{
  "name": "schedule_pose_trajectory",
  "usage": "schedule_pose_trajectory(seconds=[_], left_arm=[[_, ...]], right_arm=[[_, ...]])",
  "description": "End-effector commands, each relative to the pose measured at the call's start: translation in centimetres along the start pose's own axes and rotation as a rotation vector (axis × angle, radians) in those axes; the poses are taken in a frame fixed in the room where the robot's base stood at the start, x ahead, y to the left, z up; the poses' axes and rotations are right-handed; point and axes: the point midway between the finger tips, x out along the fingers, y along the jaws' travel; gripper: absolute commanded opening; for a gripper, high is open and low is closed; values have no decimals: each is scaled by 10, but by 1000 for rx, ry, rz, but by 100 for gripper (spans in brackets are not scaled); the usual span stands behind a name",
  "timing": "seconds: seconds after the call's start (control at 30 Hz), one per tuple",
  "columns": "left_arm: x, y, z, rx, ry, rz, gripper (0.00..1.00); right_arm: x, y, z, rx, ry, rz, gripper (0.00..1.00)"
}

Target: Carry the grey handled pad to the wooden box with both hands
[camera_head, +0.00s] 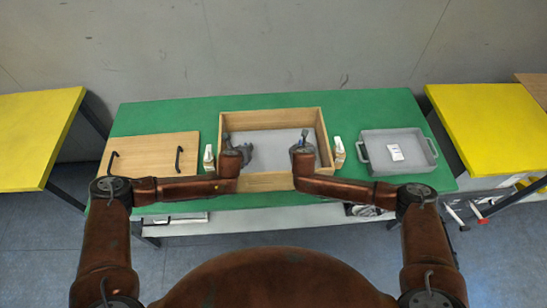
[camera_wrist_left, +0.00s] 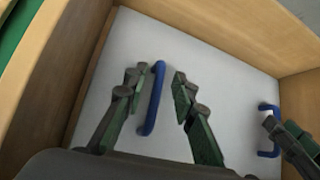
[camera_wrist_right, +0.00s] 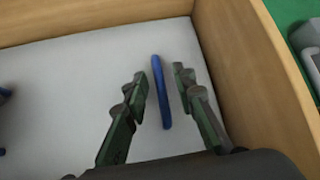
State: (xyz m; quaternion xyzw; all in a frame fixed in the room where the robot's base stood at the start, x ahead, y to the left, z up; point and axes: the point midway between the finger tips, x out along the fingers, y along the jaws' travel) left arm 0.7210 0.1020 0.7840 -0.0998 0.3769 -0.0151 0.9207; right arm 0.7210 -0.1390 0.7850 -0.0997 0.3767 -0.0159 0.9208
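The grey pad (camera_head: 272,155) lies flat inside the wooden box (camera_head: 265,115) at the middle of the green table. Its left blue handle shows in the left wrist view (camera_wrist_left: 153,100), and its right blue handle in the right wrist view (camera_wrist_right: 160,92). My left gripper (camera_head: 246,150) reaches down into the box with its fingers apart (camera_wrist_left: 157,77), one on each side of the left handle. My right gripper (camera_head: 303,140) has its fingers apart (camera_wrist_right: 160,77) on either side of the right handle. Neither gripper visibly clamps its handle. In the head view the arms partly hide the handles.
A wooden board (camera_head: 150,150) with black handles lies left of the box. Small white objects flank the box at left (camera_head: 208,158) and right (camera_head: 339,150). The box walls stand close to my grippers.

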Motion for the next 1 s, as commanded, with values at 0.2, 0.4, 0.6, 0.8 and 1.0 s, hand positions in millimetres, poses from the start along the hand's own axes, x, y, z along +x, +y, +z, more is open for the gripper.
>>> schedule_pose_trajectory(seconds=[0.2, 0.4, 0.6, 0.8, 1.0], left_arm=[[-8, 0, 0, 0, 0, -2, 25], [-41, -1, 0, 0, 1, -3, 25], [-82, 0, 0, 0, 1, -2, 25], [-110, 0, 0, -1, 1, -1, 25], [-120, 0, 0, 0, 0, 1, 25]], right_arm=[[0, 0, 0, 0, 0, 1, 25], [0, 0, 0, 0, 0, 1, 25], [0, 0, 0, 0, 0, 1, 25], [0, 0, 0, 0, 0, 1, 25], [-5, 1, 0, 0, 0, 2, 25]])
